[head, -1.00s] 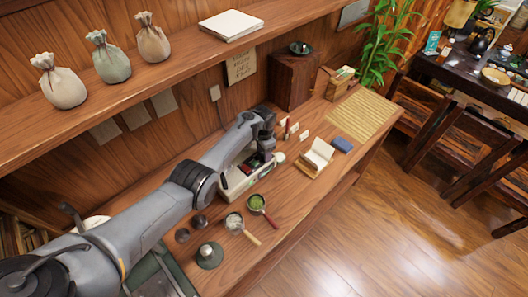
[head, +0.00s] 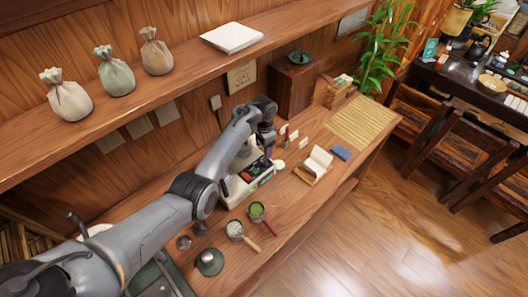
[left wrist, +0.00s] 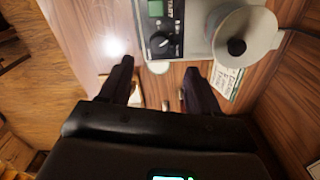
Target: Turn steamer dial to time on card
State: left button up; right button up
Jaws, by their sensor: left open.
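The steamer (head: 234,187) is a pale machine on the wooden counter, partly hidden by my left arm in the head view. In the head view the left gripper (head: 268,147) is over the steamer's far end.
Two handled strainers (head: 236,230) lie in front of the steamer, near a dark round piece (head: 209,262). An open booklet (head: 316,163), a blue block (head: 341,152) and a bamboo mat (head: 362,122) are to the right. A shelf (head: 190,63) overhangs the back.

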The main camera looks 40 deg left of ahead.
pick_arm(q)
jog(key=shift+r, duration=1.05)
jog(key=shift+n+t+y, duration=0.3)
jog(key=shift+n+y, duration=0.2)
jog(key=shift+y, duration=0.2)
jog(key=s+f, duration=0.4)
jog(key=s+d+f, duration=0.1)
jog(key=s+f, duration=0.1)
jog(key=shift+s+d+f, duration=0.1)
jog(key=shift+s+f, duration=0.05)
jog(key=shift+s, duration=0.25)
jog(key=s+d+t, duration=0.1)
jog(key=s+d, duration=0.4)
jog(key=s, duration=0.3)
jog(key=s+d+r+n+t, duration=0.1)
jog(key=s+d, duration=0.4)
jog(key=s, duration=0.4)
jog(key=s+d+t, duration=0.1)
jog(key=s+d, duration=0.4)
jog(key=s, duration=0.3)
jog(key=s+d+r+p, duration=0.1)
jog(key=s+r+p, duration=0.1)
jog(key=r+p, duration=0.4)
jog(key=s+d+r+h+p, duration=0.1)
jog(key=s+r+p, duration=0.2)
jog(key=r+p, duration=0.3)
notch_tip(320, 180, up, 5)
jog(key=shift+d+f+n+h+p, duration=0.2)
jog(key=shift+n+h+p, duration=0.1)
jog(key=shift+p, duration=0.1)
